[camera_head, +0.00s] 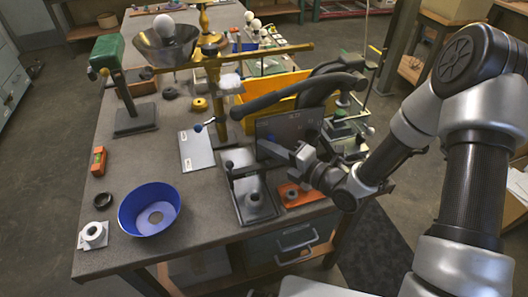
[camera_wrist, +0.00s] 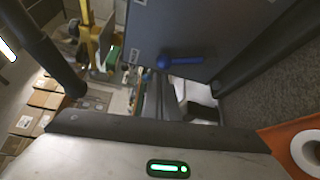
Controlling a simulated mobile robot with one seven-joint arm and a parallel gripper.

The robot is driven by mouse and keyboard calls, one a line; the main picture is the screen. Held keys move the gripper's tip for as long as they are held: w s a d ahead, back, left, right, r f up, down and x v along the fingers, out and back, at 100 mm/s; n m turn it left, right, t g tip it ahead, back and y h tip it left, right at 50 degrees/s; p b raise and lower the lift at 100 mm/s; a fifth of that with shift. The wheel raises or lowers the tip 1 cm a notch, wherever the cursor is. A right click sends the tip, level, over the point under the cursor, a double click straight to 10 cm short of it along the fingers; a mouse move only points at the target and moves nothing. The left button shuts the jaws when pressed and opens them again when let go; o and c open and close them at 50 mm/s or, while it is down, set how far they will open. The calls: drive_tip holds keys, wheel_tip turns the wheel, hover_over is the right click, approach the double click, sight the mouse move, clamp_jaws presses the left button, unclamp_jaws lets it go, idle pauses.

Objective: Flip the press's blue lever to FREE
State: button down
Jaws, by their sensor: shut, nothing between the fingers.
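The press (camera_head: 285,130) is a dark upright plate with a long black handle (camera_head: 290,92) above it, in the middle of the head view. In the wrist view the blue lever (camera_wrist: 182,61) lies roughly level across the grey plate (camera_wrist: 210,25), its round knob at the left end. A small white label (camera_wrist: 134,55) is left of the knob; its text is too small to read. My gripper (camera_head: 276,150) is shut and empty, in front of the plate's lower part. I cannot make out the blue lever clearly in the head view, nor any contact with my gripper.
A small lever stand (camera_head: 248,198) and an orange base (camera_head: 303,194) are close below my gripper. A yellow bin (camera_head: 262,90) stands behind the press. A blue bowl (camera_head: 150,208) and a white sheet (camera_head: 196,148) are on the left. The bench's left middle has free room.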

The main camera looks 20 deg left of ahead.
drive_tip(key=shift+w+d, duration=0.2)
drive_tip(key=shift+w, duration=0.05)
drive_tip(key=shift+d+b, duration=0.1)
drive_tip(key=shift+b, duration=0.3)
drive_tip(key=shift+w+d+r+m+y+b, duration=0.1)
drive_tip(key=shift+r+m+y+b, duration=0.05)
drive_tip(key=shift+m+y+b, duration=0.2)
drive_tip(key=w+d+m+y+b, duration=0.1)
drive_tip(key=m+b, duration=0.1)
drive_tip(key=b, duration=0.2)
drive_tip(key=shift+d+t, duration=0.15)
drive_tip(key=shift+t, duration=0.25)
drive_tip(key=m+b, duration=0.2)
drive_tip(key=w+d+m+t+y+b, duration=0.1)
drive_tip(key=b, duration=0.1)
drive_tip(key=d+m+t+b, duration=0.1)
drive_tip(key=m+b, duration=0.1)
drive_tip(key=b, duration=0.1)
drive_tip(key=shift+w+d+r+m+y, duration=0.25)
drive_tip(key=shift+w+r+m+y, duration=0.05)
drive_tip(key=shift+m+y, duration=0.05)
drive_tip(key=shift+w+d+b, duration=0.4)
drive_tip(key=shift+d+b, duration=0.2)
drive_tip(key=shift+b, duration=0.65)
drive_tip(key=shift+w+d+r, duration=0.1)
drive_tip(key=shift+d, duration=0.05)
